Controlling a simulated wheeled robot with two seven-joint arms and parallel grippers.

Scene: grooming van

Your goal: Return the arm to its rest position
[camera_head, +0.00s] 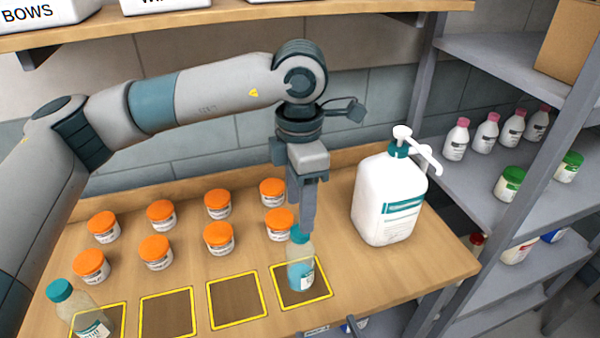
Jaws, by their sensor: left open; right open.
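My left arm reaches in from the left, over the wooden table. Its gripper (305,222) points down, open, with its fingers seen nearly edge-on. A clear bottle with a teal cap (300,270) stands upright in the rightmost yellow-outlined square (322,290). The fingertips are right at its cap and partly cover it; I cannot tell whether they touch. A second teal-capped bottle (82,312) stands at the leftmost outlined square (118,325). My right gripper is not in view.
Several orange-lidded jars (219,237) stand in two rows behind the squares. A large white pump bottle (388,205) stands close to the right of my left gripper. Grey shelving (480,215) with bottles is at the right. A wooden shelf (200,22) with white bins is above. The two middle squares are empty.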

